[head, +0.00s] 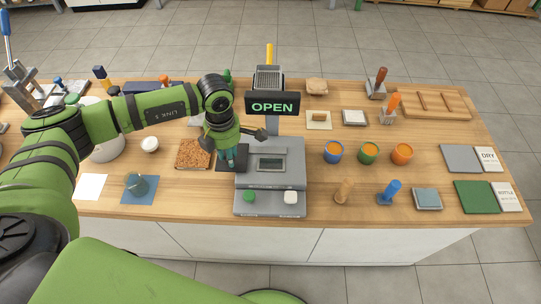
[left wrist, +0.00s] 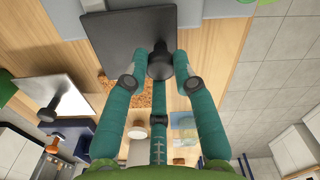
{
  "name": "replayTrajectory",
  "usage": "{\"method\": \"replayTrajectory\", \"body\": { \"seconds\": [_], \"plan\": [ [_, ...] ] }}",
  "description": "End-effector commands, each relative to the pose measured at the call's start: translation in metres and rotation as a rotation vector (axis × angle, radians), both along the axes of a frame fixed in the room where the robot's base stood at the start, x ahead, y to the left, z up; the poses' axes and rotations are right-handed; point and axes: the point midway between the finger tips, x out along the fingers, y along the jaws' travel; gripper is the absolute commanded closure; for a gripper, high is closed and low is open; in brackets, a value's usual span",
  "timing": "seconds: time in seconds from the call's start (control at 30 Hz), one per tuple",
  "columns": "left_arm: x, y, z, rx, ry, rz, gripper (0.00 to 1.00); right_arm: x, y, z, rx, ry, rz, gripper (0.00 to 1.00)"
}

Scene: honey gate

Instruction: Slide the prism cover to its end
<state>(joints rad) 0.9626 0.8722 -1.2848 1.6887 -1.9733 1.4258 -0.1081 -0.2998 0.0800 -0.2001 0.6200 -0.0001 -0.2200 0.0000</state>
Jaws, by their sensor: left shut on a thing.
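The prism cover looks to be the dark square plate (head: 228,162) with a knob, at the left side of the grey instrument (head: 270,200). The instrument's small window (head: 270,164) shows uncovered, to the right of the plate. My left gripper (head: 234,152) reaches down over the plate. In the left wrist view the plate (left wrist: 120,35) fills the upper middle, and the teal fingers are shut on its dark round knob (left wrist: 160,66). The fingers hide part of the plate in the head view. My right gripper is in neither view.
An OPEN sign (head: 272,107) stands behind the window. A cork-like tile (head: 194,154) lies close left of the plate. A green button (head: 249,196) and a white button (head: 290,197) are on the instrument's front. Orange-filled cups (head: 333,152) stand to the right.

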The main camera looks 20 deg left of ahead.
Motion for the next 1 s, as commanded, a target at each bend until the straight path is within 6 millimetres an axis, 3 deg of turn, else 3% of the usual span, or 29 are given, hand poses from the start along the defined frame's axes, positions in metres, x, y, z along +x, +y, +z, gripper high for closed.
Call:
{"method": "replayTrajectory", "body": {
  "seconds": [0.1,0.13,0.2,0.57,1.0],
  "plan": [
    [-0.004,0.007,-0.002,0.002,0.008,0.001,1.00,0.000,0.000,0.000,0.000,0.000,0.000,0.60],
    [-0.004,0.007,-0.002,0.001,0.008,0.000,0.69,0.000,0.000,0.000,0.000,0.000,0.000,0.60],
    [-0.004,0.006,-0.002,0.001,0.007,-0.001,0.49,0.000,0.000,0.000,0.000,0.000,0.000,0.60],
    [-0.002,0.006,0.001,0.000,0.002,0.000,0.49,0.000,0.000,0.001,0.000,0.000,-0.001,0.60],
    [-0.002,0.005,0.034,-0.001,0.000,0.000,0.49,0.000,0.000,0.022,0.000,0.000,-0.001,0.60]
  ]
}}
